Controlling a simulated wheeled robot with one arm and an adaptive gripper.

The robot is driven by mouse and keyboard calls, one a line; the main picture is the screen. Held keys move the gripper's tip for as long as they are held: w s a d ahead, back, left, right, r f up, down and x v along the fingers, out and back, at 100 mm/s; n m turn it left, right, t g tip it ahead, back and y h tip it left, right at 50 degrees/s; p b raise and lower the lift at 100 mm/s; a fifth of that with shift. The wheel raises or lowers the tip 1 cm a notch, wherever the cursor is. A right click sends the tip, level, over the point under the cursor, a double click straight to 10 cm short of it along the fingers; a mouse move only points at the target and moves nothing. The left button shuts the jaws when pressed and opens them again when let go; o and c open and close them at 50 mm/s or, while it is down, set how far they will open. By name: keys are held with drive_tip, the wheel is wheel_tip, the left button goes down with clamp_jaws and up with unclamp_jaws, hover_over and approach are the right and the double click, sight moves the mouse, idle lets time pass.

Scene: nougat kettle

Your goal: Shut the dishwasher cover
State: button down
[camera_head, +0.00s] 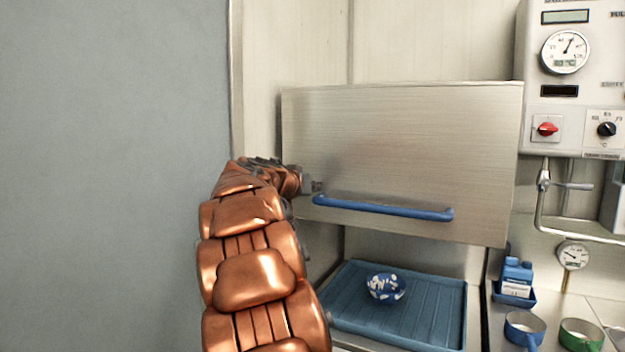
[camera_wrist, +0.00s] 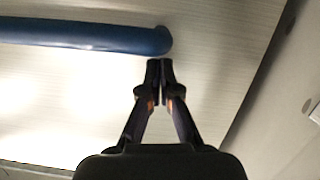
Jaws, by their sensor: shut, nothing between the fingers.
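The dishwasher cover (camera_head: 400,140) is a brushed steel panel, raised above a blue tray (camera_head: 453,315) with an open gap between them. A blue bar handle (camera_head: 382,208) runs along the cover's lower part. My gripper (camera_head: 316,187) is at the handle's left end in the head view. In the wrist view the closed fingertips (camera_wrist: 159,62) sit just beside one end of the blue handle (camera_wrist: 85,35), in front of the cover (camera_wrist: 215,60). The fingers are together with nothing between them. Whether they touch the cover or handle I cannot tell.
A blue and white bowl (camera_head: 386,288) sits on the tray under the cover. A grey wall (camera_head: 110,170) fills the left.

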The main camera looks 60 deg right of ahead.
drive_tip(key=shift+f, duration=0.3)
drive_tip(key=shift+f, duration=0.1)
wheel_tip(320, 180, down, 37)
drive_tip(key=b, duration=4.2)
drive_tip(key=shift+r, duration=0.2)
drive_tip(key=shift+s+d+f, duration=0.1)
drive_tip(key=shift+f, duration=0.2)
wheel_tip(320, 180, up, 5)
drive_tip(key=p, duration=0.3)
drive_tip(key=v, duration=1)
drive_tip(key=shift+w, duration=0.35)
